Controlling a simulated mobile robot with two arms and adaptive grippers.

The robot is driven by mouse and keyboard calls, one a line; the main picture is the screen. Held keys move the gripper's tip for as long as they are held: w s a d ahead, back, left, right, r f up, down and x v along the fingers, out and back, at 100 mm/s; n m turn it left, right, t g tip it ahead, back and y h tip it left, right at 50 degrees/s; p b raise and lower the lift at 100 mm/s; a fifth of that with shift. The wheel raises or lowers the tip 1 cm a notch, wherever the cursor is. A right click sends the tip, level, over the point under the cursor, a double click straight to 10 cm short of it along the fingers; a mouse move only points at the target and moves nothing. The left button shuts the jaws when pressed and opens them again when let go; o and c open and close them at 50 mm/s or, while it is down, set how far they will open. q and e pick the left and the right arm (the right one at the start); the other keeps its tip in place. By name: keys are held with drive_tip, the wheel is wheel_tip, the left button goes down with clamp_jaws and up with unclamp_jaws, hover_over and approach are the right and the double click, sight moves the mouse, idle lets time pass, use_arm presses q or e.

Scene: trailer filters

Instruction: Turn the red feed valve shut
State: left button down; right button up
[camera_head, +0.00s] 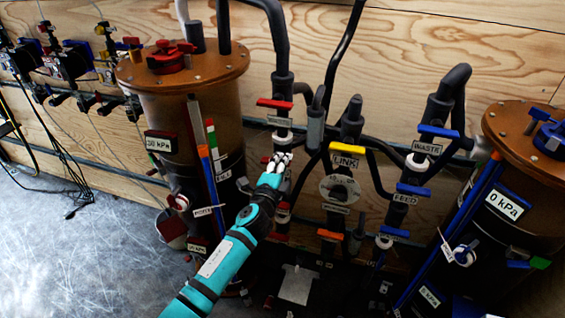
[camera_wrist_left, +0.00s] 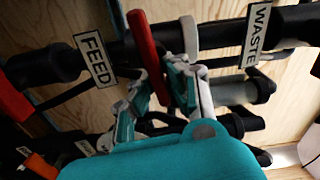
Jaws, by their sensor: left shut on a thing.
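My left gripper (camera_head: 281,161) reaches in among the pipes on the plywood wall. In the left wrist view its fingers (camera_wrist_left: 160,88) are closed around the lower part of the red feed valve handle (camera_wrist_left: 146,45). The handle's free end sticks out past the fingers, and the handle lies crosswise to the black pipe. The FEED label (camera_wrist_left: 95,60) is beside it on the left. In the head view the gripper hides most of this handle. My right gripper is not in view.
Another red handle (camera_head: 275,104) is just above the gripper. A yellow LINK valve (camera_head: 345,149) and blue-handled valves (camera_head: 438,131) are close on the right. A brown filter tank (camera_head: 190,100) stands left, another (camera_head: 535,140) right. Bare floor (camera_head: 90,250) is at lower left.

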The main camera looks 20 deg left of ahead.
use_arm(q)
drive_tip(key=shift+f+m, duration=0.2)
drive_tip(key=shift+m, duration=0.5)
drive_tip(key=shift+f, duration=0.1)
drive_tip(key=c, duration=1.4)
unclamp_jaws()
drive_tip(key=shift+o, duration=0.2)
drive_tip(key=s, duration=1.2)
drive_tip(key=shift+a, duration=0.2)
